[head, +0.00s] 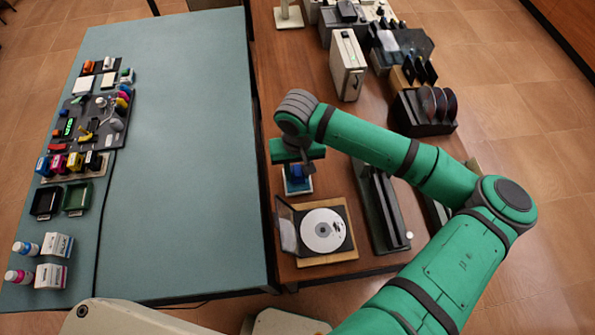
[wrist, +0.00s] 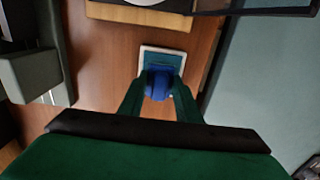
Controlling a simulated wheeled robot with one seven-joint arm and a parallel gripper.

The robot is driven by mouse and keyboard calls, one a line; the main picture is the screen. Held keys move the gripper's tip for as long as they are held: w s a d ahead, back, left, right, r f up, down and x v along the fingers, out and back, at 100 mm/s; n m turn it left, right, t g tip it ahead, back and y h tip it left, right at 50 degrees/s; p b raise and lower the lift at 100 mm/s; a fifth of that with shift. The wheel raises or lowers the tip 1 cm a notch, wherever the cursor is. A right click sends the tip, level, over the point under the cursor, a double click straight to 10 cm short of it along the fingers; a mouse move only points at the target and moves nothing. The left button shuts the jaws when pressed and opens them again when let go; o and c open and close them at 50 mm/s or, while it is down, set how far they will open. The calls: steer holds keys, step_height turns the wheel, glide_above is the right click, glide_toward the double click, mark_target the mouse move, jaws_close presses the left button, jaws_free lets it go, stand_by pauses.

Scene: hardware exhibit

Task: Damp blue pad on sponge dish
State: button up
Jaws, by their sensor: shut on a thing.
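My gripper (head: 297,176) points down at the near left part of the brown table, shut on a blue pad (wrist: 158,86). In the wrist view the pad sits between my two green fingers (wrist: 160,84). A small square dish with a pale rim (wrist: 182,54) and a blue-green inside lies directly below the pad. The dish's pale rim also shows in the head view (head: 306,191), partly hidden by my gripper. I cannot tell whether the pad touches the dish.
An open disc case with a white disc (head: 323,230) lies nearer on a wooden board. A long dark stand (head: 378,205) is to the right. A pale upright box (head: 347,65) and a disc rack (head: 425,112) stand farther back. The teal table (head: 180,150) is mostly clear.

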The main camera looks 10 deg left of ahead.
mark_target(298, 171)
steer(key=shift+r, duration=2.9)
step_height(298, 171, up, 14)
